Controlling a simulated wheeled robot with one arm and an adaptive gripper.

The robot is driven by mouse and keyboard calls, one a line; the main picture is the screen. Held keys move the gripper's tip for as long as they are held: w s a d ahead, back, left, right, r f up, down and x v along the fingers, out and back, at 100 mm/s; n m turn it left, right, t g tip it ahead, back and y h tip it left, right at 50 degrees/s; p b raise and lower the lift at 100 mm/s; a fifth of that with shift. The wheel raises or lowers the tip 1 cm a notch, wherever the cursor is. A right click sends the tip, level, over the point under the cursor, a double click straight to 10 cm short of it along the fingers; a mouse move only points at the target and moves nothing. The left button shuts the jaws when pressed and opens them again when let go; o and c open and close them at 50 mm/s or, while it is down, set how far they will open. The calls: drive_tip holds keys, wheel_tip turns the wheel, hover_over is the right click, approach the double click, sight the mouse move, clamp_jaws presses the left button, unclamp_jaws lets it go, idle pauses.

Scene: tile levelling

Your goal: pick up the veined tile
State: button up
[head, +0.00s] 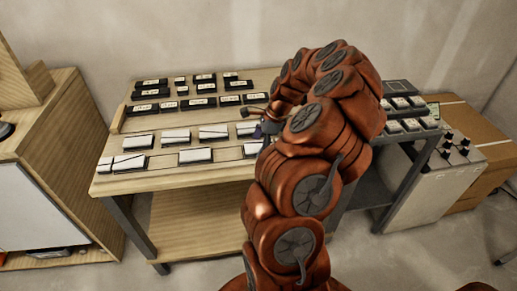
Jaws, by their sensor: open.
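Several pale tiles on dark bases lie in two rows on the front of the wooden bench (168,174). A front-left tile (122,163) shows a thin dark line across its top. A tile behind it (213,132) also seems to have a faint line. The view is too small to tell for sure which one is the veined tile. My gripper (258,122) is over the bench's right part, by the right end of the tile rows, open. It is small and partly hidden by my arm, and no tile shows in it.
Several black blocks with pale labels (198,103) stand on the bench's back part. My arm hides the bench's right end. Grey trays of small pale pieces (405,112) stand at the right, beside a grey box with knobs (450,158). A wooden cabinet (50,130) stands at the left.

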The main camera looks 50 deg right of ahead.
drive_tip(key=c, duration=1.3)
